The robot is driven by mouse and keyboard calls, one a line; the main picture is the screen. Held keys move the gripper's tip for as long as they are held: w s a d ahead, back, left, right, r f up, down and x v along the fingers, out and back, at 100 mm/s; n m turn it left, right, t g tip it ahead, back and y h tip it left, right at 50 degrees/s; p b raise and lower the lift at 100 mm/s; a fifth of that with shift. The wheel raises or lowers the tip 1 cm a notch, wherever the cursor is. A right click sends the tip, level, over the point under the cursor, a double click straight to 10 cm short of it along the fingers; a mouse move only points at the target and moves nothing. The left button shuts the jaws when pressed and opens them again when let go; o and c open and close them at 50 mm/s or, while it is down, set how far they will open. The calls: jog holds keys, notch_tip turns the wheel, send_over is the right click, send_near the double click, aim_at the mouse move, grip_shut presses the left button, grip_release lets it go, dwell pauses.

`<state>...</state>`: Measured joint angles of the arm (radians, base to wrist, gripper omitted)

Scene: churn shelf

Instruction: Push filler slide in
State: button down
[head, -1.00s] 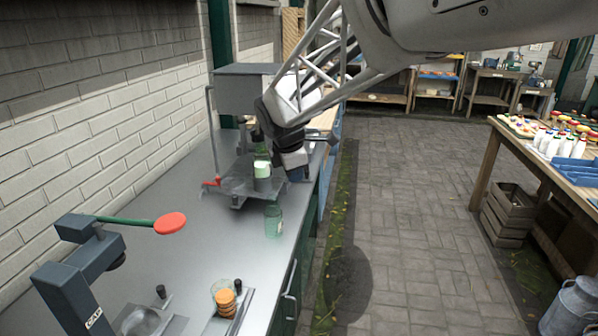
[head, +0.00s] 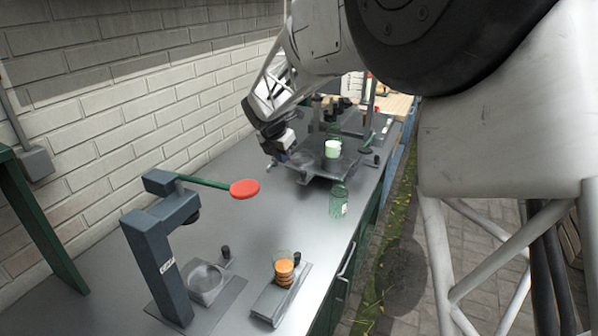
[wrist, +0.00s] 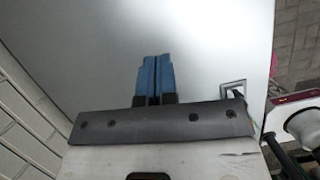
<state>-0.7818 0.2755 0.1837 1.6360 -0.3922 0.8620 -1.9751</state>
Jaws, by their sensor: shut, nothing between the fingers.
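The filler (head: 352,122) stands on the far part of the counter, largely hidden behind my arm. Its grey slide tray (head: 318,171) sticks out toward the near side. A green-tinted glass jar with white contents (head: 333,148) stands at the tray. My gripper (head: 277,157) is low at the left of the tray, and I cannot tell whether it touches it. In the wrist view its blue fingers (wrist: 155,78) are together, with nothing between them, over bare counter. A small square metal part with a dark knob (wrist: 236,88) lies to their right.
An empty green-tinted jar (head: 339,201) stands near the counter's front edge. The capping press (head: 160,255) with its red-ended green lever (head: 243,189) stands nearer. A holder with stacked orange caps (head: 284,271) is beside it. The counter (head: 225,165) between press and filler is clear.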

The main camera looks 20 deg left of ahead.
jog(key=shift+f, duration=0.1)
jog(key=shift+w+d+f, duration=0.2)
jog(key=shift+w+f, duration=1.05)
jog(key=shift+f, duration=0.3)
jog(key=shift+w+d+f, duration=0.25)
jog(key=shift+w+f, duration=1)
jog(key=shift+f, duration=0.25)
jog(key=shift+w+d+f, duration=0.2)
jog(key=shift+w+f, duration=1.05)
jog(key=shift+f, duration=0.3)
jog(key=shift+w, duration=0.1)
send_over(317, 163)
jog(key=s, duration=0.2)
jog(key=shift+w+a+f, duration=0.15)
jog(key=shift+w+a, duration=0.05)
